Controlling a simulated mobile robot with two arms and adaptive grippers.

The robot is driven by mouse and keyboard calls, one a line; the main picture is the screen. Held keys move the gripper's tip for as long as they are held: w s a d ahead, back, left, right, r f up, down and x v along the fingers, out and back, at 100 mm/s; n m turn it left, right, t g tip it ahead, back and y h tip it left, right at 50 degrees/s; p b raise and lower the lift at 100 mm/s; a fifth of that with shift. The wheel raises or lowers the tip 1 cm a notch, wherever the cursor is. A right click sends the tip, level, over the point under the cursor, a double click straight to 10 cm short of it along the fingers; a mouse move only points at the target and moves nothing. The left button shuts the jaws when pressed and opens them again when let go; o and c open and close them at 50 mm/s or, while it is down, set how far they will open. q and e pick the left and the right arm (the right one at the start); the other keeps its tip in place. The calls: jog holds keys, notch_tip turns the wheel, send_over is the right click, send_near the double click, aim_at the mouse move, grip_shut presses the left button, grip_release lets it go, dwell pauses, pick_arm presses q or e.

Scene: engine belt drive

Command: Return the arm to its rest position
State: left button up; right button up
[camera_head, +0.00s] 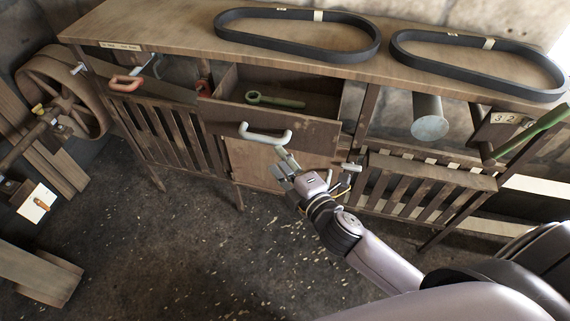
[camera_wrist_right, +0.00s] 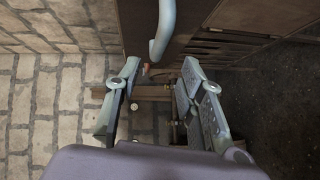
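My right arm reaches in from the lower right in the head view. Its gripper (camera_head: 284,163) is just in front of and below the pale handle (camera_head: 266,134) of the pulled-out middle drawer (camera_head: 270,119). In the right wrist view the gripper's two fingers (camera_wrist_right: 161,70) stand apart with nothing held between them. The pale handle (camera_wrist_right: 162,32) shows just beyond the fingertips and looks clear of them. My left gripper is in neither view.
A green tool (camera_head: 274,100) lies in the open drawer. Two black belts (camera_head: 300,50) lie on the workbench top (camera_head: 190,38). A large wheel (camera_head: 62,92) stands at left. The floor (camera_head: 190,255) in front is clear.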

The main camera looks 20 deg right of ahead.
jog(key=shift+s+d+r, duration=0.1)
jog(key=shift+s+d, duration=0.05)
jog(key=shift+s, duration=0.55)
jog(key=s+d+f+m+g+h, duration=0.1)
jog(key=s+d+f+m+g, duration=0.15)
jog(key=f, duration=0.85)
jog(key=s+d+f+m+g+h, duration=0.1)
jog(key=s+d+f+m+g, duration=0.2)
jog(key=f, duration=0.8)
jog(key=s+d+f+m+g+h, duration=0.15)
jog(key=s+f, duration=0.25)
jog(key=f, duration=0.8)
jog(key=s+f+m+g, duration=0.2)
jog(key=s+f, duration=0.4)
jog(key=s, duration=0.3)
jog(key=s+f+m+g, duration=0.3)
jog(key=s+f, duration=0.3)
jog(key=s, duration=0.4)
jog(key=s+d+f+m+g, duration=0.1)
jog(key=s+f+m+g, duration=0.2)
jog(key=s+f, duration=0.3)
jog(key=s+m, duration=0.1)
jog(key=s, duration=0.3)
jog(key=shift+s, duration=0.25)
